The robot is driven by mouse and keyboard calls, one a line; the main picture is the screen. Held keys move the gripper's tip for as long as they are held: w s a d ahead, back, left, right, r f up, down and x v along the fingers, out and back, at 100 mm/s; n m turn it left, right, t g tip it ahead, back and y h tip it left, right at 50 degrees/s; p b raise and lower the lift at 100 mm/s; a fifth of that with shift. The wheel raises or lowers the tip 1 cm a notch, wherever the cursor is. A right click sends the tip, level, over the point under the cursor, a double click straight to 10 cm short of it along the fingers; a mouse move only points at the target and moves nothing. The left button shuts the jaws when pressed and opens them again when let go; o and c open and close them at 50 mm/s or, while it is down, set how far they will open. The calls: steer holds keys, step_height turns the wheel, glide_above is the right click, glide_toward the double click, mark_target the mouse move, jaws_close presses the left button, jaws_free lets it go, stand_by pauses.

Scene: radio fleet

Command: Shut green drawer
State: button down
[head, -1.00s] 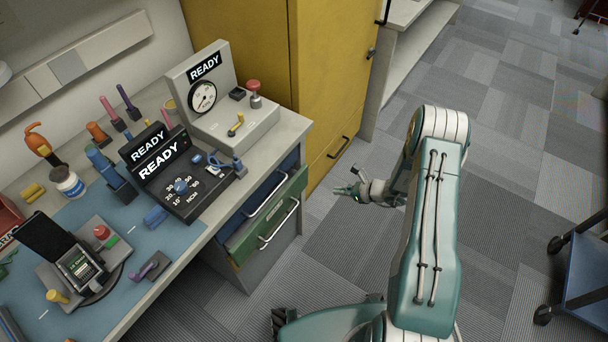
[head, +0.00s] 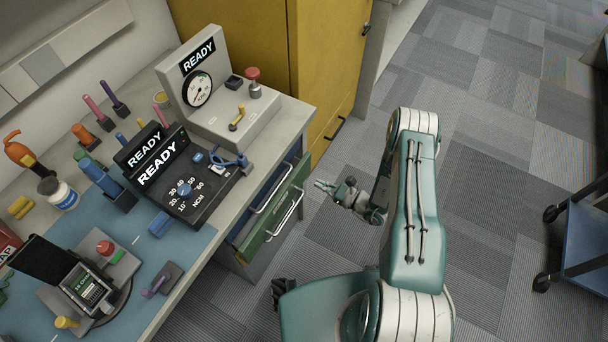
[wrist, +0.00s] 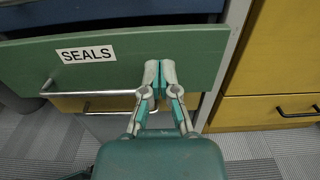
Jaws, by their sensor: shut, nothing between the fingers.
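The green drawer (head: 257,241) is under the right end of the workbench, and its front stands out from the cabinet. In the wrist view its front (wrist: 192,48) carries a SEALS label (wrist: 86,54) and a silver bar handle (wrist: 95,92). My gripper (head: 320,187) is shut and empty, to the right of the drawer front in the head view. In the wrist view my gripper (wrist: 160,72) overlaps the right part of the green front, right of the label and beside the handle's end. I cannot tell whether the fingertips touch it.
A blue drawer (wrist: 110,18) is above the green one and a yellow drawer (wrist: 105,104) below. A yellow cabinet (head: 240,45) stands right of the bench (head: 290,118). A blue cart (head: 585,245) is at the far right. Carpeted floor between is free.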

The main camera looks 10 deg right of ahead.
mark_target(298, 173)
steer(key=x, duration=0.5)
steer(key=shift+s, duration=0.1)
steer(key=shift+w+a, duration=0.35)
steer(key=shift+w, duration=0.2)
steer(key=shift+a, duration=0.1)
steer(key=shift+a, duration=0.1)
steer(key=shift+x, duration=1.25)
